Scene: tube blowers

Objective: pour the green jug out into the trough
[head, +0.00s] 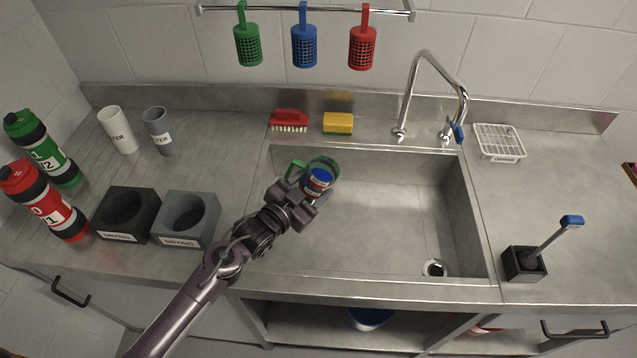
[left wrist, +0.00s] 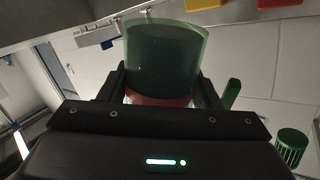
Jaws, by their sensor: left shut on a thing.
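The green jug (head: 327,160) is a translucent green vessel held over the left part of the steel sink trough (head: 395,215). My left gripper (head: 306,186) is shut on it, with the fingers on either side. A blue-and-white patch shows on the jug in the head view, and its green handle sticks out to the left. In the left wrist view the jug (left wrist: 165,55) looks dark inside with a red band near the fingers. That view is turned over, with the counter items above the wall; the jug's wide end faces the counter side. I cannot see any stream. My right gripper is not in view.
A red brush (head: 289,121) and yellow sponge (head: 338,123) lie behind the trough, with a tap (head: 432,85) at its back right. Grey holders (head: 187,218), cups and bottles stand left. Strainers hang above. The trough's right half is clear around the drain (head: 434,268).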

